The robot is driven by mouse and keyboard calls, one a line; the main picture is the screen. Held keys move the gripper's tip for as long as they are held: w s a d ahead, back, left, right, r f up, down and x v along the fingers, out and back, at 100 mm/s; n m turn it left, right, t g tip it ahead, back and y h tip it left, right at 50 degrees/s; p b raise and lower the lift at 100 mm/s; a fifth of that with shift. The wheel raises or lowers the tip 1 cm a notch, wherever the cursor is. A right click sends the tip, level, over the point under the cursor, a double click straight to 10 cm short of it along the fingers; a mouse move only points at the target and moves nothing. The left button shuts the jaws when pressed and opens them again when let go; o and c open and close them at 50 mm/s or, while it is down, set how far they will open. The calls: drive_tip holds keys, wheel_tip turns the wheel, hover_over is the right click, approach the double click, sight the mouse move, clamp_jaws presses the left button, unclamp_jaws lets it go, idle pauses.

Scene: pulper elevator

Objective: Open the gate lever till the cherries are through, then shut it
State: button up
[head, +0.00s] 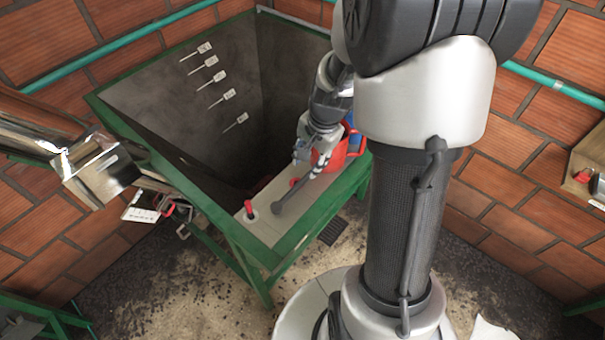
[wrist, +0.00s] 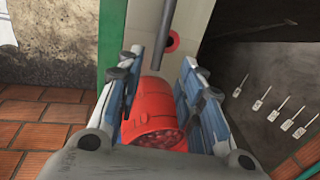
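The hopper is a grey bin with a green frame (head: 252,247). A dark rod with a round knob (head: 278,207), apparently the gate lever, lies over its pale front ledge. It shows as a dark bar (wrist: 163,35) beyond my fingertips in the wrist view. My gripper (head: 318,160) is over the ledge's right end. In the wrist view my fingers (wrist: 160,62) are spread wide. A red round container (wrist: 157,108) shows between them, with cherry-like red pieces inside. Whether the fingers touch it is unclear. The hopper's bottom is mostly hidden.
Several white tags (head: 228,96) line the hopper wall. A shiny metal chute (head: 98,168) stands at left. Brick walls surround the place, and the floor in front is mostly clear.

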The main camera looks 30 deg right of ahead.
sight(303, 180)
drive_tip(key=f, duration=0.3)
drive_tip(key=w+f+b, duration=0.1)
drive_tip(key=f, duration=0.4)
drive_tip(key=shift+w+a+f, duration=0.3)
drive_tip(key=shift+f, duration=0.1)
drive_tip(key=shift+c, duration=0.5)
clamp_jaws()
